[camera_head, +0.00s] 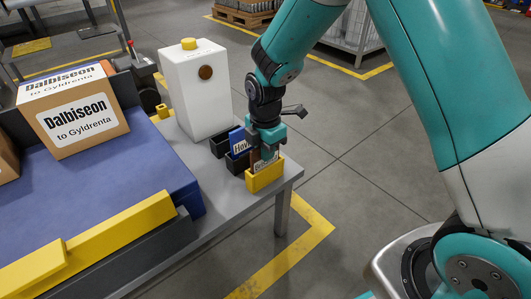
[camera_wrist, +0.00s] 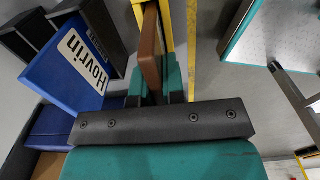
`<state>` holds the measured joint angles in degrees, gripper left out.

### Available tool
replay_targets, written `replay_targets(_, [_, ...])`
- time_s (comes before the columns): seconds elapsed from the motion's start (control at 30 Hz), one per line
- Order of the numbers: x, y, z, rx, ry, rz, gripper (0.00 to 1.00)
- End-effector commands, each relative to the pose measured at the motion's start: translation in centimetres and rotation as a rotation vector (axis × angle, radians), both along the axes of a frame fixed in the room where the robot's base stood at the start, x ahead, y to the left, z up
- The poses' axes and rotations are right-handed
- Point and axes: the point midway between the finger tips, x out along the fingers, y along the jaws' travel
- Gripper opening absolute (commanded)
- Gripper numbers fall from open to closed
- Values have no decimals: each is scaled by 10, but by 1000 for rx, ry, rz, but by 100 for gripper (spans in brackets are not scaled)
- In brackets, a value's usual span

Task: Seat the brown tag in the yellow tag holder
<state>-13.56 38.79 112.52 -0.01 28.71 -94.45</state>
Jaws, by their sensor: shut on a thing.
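The yellow tag holder (camera_head: 265,180) stands at the near right corner of the grey table. It also shows at the top of the wrist view (camera_wrist: 166,24). My gripper (camera_head: 266,152) is right above it, pointing down. In the wrist view my gripper (camera_wrist: 155,84) has its teal fingers shut on the brown tag (camera_wrist: 150,48). The brown tag (camera_head: 263,164) has a pale label, partly hidden by the fingers and holder. Its lower end appears to be within the holder's opening; how deep it sits cannot be told.
Dark holders (camera_head: 236,165) stand in a row behind the yellow one. A white box-shaped machine (camera_head: 196,90) stands farther back. A blue conveyor (camera_head: 110,190) with a carton (camera_head: 75,118) is left.

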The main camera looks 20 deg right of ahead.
Motion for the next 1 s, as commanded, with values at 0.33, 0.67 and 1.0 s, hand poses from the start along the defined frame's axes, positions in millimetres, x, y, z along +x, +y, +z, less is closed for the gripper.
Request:
replay_targets(0.33, [0,0,-1,0,-1,0,20])
replay_targets(0.67, [0,0,-1,0,-1,0,36])
replay_targets(1.0, [1,0,54,1,-4,0,36])
